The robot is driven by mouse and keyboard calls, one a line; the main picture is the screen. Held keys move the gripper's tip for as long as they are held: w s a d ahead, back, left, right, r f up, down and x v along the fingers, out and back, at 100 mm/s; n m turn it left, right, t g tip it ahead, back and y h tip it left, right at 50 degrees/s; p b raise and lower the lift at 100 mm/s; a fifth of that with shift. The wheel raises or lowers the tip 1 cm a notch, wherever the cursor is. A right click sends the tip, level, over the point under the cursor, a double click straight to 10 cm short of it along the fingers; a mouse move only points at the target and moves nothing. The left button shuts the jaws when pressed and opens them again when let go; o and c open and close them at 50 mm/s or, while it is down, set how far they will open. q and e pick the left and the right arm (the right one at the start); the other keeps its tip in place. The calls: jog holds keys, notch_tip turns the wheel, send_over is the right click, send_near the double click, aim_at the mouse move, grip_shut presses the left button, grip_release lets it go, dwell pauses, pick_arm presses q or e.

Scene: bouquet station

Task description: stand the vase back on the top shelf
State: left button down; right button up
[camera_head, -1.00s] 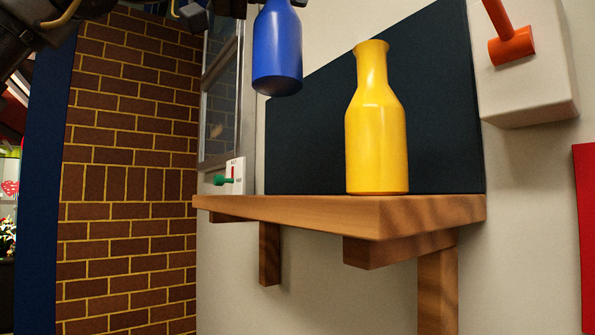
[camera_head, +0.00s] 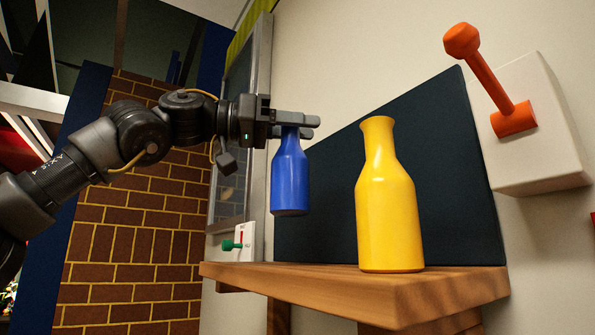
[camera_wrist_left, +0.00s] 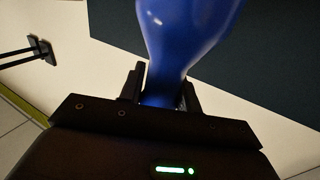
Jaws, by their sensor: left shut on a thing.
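A blue vase (camera_head: 290,180) hangs upright from my left gripper (camera_head: 297,126), which is shut on its neck. Its base is in the air above the left part of the wooden shelf (camera_head: 400,297), with a gap below it. The blue vase also fills the top middle of the left wrist view (camera_wrist_left: 185,35), with the gripper fingers (camera_wrist_left: 162,88) on both sides of its neck. A yellow vase (camera_head: 388,220) stands upright on the shelf, to the right of the blue one and apart from it. My right gripper is not in view.
A dark panel (camera_head: 450,170) is on the wall behind the shelf. A white box with an orange lever (camera_head: 485,75) is on the wall at right. A small green switch (camera_head: 232,245) is left of the shelf, near a brick wall (camera_head: 130,255). The shelf's left part is clear.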

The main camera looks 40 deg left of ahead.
aim_at(296, 147)
pick_arm(q)
jog(key=a+f, duration=0.1)
jog(key=w+a+f, duration=0.1)
jog(key=shift+w+f+p, duration=0.15)
jog(key=shift+f+p, duration=0.15)
jog(key=shift+f, duration=0.05)
jog(key=shift+w+f, duration=0.25)
jog(key=shift+f, duration=0.05)
jog(key=f, duration=0.1)
jog(key=f+p, duration=0.1)
jog(key=f, duration=0.2)
jog(key=shift+w+a+p, duration=0.2)
jog(key=shift+a+p, duration=0.05)
jog(key=shift+p, duration=0.05)
jog(key=shift+d+f, duration=0.1)
jog(key=c, duration=1)
grip_release()
